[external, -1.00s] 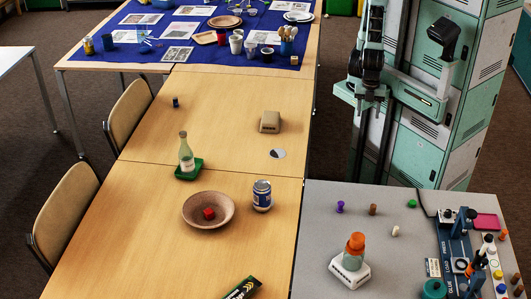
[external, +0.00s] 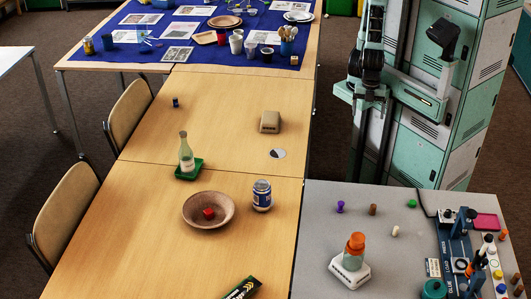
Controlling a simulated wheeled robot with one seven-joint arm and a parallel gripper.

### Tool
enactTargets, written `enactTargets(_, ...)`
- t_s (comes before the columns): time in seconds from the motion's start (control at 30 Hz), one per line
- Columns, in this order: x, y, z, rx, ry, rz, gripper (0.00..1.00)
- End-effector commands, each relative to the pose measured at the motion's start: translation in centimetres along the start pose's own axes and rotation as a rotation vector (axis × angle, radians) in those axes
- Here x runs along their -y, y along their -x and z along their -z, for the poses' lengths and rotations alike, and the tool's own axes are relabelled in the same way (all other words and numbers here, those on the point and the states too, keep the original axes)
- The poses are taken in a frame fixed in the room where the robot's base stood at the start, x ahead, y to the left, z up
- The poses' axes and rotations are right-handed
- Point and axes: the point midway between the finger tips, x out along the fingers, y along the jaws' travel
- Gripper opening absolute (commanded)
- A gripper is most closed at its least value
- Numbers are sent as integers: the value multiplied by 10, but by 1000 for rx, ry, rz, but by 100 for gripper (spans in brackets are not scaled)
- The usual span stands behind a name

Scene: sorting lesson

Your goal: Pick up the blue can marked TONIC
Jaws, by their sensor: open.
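A blue and white can (external: 262,196) stands upright on the wooden table, just right of a brown bowl (external: 192,222). Its lettering is too small to read. A darker blue can (external: 108,42) stands on the blue cloth at the far left, its marking also unreadable. My gripper (external: 369,108) hangs at the lower end of my arm at the upper right, beyond the table's right edge and well away from both cans. It is open, and I see nothing in it; its fingers show small and dark.
A bottle (external: 186,154) stands on a green tray (external: 196,174).

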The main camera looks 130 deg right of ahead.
Motion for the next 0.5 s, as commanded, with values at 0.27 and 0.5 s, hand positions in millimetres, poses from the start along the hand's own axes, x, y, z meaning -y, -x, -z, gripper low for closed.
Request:
enactTargets(0.27,-1,-6,3,24,-66,36,85)
enactTargets(0.5,-14,-40,41,178,-618,360,85)
